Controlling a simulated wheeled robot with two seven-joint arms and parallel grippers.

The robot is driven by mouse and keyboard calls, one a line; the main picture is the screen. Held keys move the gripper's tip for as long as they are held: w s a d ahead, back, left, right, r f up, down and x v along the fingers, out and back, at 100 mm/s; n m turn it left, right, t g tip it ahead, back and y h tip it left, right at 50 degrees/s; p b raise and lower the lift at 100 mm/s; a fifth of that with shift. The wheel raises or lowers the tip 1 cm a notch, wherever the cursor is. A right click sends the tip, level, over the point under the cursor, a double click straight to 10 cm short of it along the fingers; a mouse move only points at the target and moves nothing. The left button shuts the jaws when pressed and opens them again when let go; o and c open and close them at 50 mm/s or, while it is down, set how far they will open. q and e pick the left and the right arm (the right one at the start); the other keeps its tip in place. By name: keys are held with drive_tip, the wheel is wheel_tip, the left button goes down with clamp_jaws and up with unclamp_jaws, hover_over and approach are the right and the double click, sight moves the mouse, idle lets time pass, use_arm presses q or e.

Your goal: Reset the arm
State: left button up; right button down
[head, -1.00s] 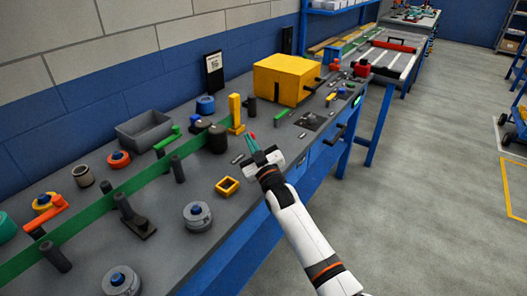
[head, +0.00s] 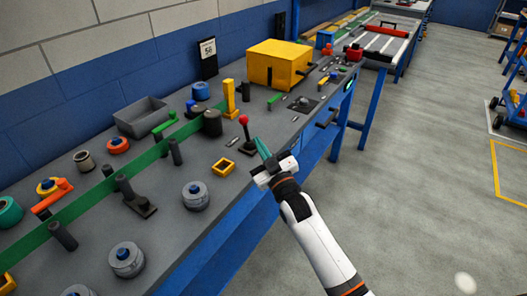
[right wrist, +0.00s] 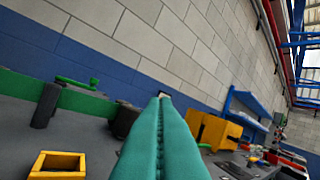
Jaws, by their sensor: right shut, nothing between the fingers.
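My right gripper (head: 262,148) is in the middle of the head view, over the front edge of the grey workbench (head: 165,225). Its teal fingers (right wrist: 160,140) are pressed together with nothing between them, and they fill the lower middle of the right wrist view. A lever with a red ball knob (head: 243,120) stands on the bench just left of the fingertips, apart from them. A yellow square frame (head: 223,168) lies on the bench left of the gripper. My left gripper is in no view.
A yellow box (head: 272,66) stands further back on the bench. A green strip (head: 95,190) runs along the bench past dark posts. Grey round parts (head: 195,195) lie near the front edge. A grey bin (head: 142,115) stands by the wall.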

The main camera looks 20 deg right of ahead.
drive_tip(key=shift+v, duration=0.8)
drive_tip(key=shift+s+r, duration=0.1)
drive_tip(key=shift+r, duration=0.05)
wheel_tip(320, 180, down, 21)
drive_tip(key=s+m+g+h, duration=0.1)
drive_tip(key=s+g, duration=0.2)
drive_tip(key=g, duration=0.2)
drive_tip(key=s+d+f+m+g+h, duration=0.1)
drive_tip(key=s+f+g, duration=0.2)
drive_tip(key=s+f, duration=0.55)
drive_tip(key=s+d+f+g, duration=0.1)
drive_tip(key=s+f+g, duration=0.3)
drive_tip(key=f, duration=0.8)
drive_tip(key=s+f+g, duration=0.2)
drive_tip(key=s+f, duration=0.4)
drive_tip(key=s, duration=0.6)
drive_tip(key=s+d+f+m+g+h, duration=0.1)
drive_tip(key=s+f+g, duration=0.2)
drive_tip(key=s, duration=1)
drive_tip(key=s+d+f+g, duration=0.1)
drive_tip(key=s+f+g, duration=0.2)
drive_tip(key=s+f, duration=0.5)
drive_tip(key=s, duration=0.4)
drive_tip(key=shift+s+f+m+p, duration=0.3)
drive_tip(key=shift+s+f+m, duration=0.1)
